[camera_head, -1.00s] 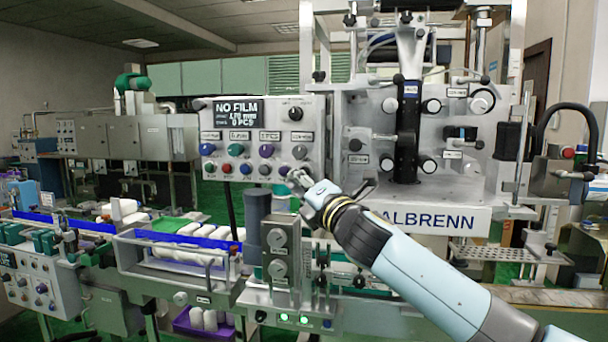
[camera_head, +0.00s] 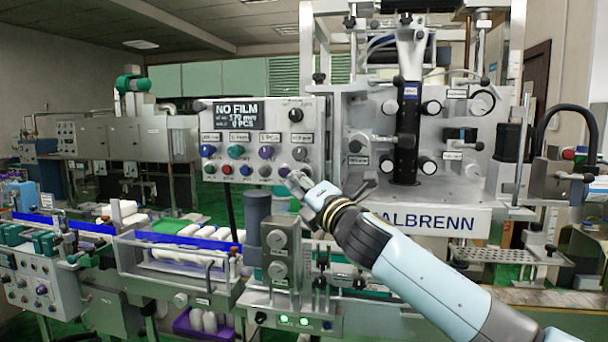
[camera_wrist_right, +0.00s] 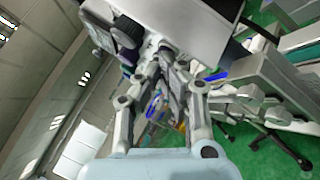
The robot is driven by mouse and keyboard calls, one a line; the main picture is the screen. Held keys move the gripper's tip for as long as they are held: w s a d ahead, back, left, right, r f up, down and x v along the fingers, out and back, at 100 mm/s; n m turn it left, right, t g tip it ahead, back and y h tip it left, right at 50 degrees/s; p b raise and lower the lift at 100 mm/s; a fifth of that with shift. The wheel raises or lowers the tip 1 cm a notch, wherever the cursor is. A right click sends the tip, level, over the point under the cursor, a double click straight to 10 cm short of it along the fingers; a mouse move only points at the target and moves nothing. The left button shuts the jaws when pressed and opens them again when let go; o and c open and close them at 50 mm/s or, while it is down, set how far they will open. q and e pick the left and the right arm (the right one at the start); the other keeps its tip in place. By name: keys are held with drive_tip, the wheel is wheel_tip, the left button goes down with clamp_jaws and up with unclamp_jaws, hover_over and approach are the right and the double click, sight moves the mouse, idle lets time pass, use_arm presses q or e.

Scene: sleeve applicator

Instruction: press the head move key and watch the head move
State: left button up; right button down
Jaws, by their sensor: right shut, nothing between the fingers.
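The grey control panel (camera_head: 264,112) carries a display (camera_head: 236,114) that reads NO FILM, with a line that looks like 170 mm and 0 PCS. Below it are coloured knobs and a bottom row of small round buttons. Their small labels are not readable, so I cannot tell which is the head move key. My right gripper (camera_head: 291,177) is shut and empty, with its tips at the right end of the bottom row, close to a purple button (camera_head: 284,171). Contact cannot be told. The gripper also shows in the right wrist view (camera_wrist_right: 172,62). The machine's black head column (camera_head: 408,125) stands upright. My left gripper is not in view.
The ALBRENN nameplate (camera_head: 424,219) lies behind my right arm. A grey box with dials (camera_head: 279,255) and a dark cylinder (camera_head: 257,216) stand below the panel. White bottles (camera_head: 188,229) sit on the conveyor at left.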

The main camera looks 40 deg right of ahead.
drive_tip(key=shift+w, duration=0.1)
drive_tip(key=shift+w+d, duration=0.2)
drive_tip(key=shift+d, duration=0.15)
drive_tip(key=shift+w+d, duration=0.2)
idle(0.8)
drive_tip(key=shift+w+d+r, duration=0.1)
drive_tip(key=shift+w+r, duration=0.05)
drive_tip(key=shift+r, duration=0.1)
idle(0.7)
